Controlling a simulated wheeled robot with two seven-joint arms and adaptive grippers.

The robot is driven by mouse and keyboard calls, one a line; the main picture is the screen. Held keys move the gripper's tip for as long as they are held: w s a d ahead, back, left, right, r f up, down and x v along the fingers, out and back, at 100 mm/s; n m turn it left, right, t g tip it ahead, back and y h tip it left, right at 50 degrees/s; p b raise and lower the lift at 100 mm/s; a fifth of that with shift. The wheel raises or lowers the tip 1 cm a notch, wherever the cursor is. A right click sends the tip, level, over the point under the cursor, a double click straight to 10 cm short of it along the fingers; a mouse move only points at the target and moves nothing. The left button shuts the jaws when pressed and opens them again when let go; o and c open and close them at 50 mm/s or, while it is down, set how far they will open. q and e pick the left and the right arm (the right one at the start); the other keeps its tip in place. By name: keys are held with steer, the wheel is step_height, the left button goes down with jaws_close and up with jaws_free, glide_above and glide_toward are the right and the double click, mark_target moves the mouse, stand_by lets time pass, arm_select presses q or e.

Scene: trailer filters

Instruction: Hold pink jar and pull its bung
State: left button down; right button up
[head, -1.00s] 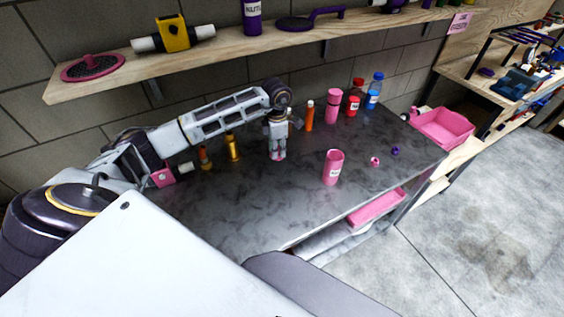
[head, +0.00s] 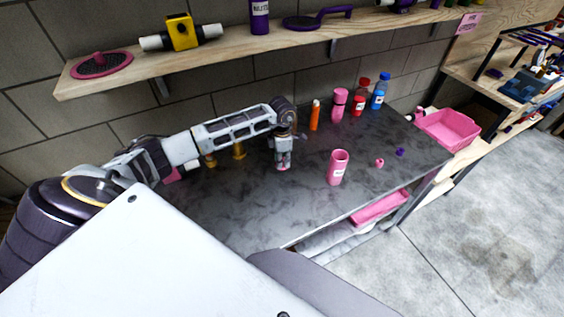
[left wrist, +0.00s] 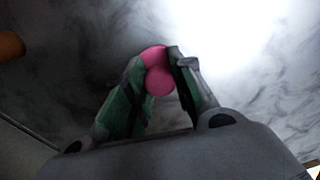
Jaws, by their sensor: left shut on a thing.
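A pink jar (head: 338,168) with a white label stands upright on the dark bench top, and its top looks open. My left gripper (head: 284,166) is to the left of this jar, apart from it, pointing down at the bench. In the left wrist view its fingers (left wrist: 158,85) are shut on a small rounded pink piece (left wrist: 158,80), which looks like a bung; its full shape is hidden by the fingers. Another pink jar (head: 340,105) stands further back. My right gripper is not in view.
A small pink piece (head: 379,162) and a purple one (head: 400,152) lie right of the jar. An orange bottle (head: 315,115), red bottle (head: 358,105) and blue bottle (head: 380,92) stand behind. A pink tray (head: 447,129) is at the right. The bench front is clear.

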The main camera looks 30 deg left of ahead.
arm_select(q)
steer(key=shift+f, duration=0.85)
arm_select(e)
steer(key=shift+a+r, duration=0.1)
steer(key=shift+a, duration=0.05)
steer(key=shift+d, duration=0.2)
arm_select(q)
steer(key=shift+f, duration=0.1)
steer(key=c, duration=1.5)
jaws_free()
steer(key=o, duration=0.3)
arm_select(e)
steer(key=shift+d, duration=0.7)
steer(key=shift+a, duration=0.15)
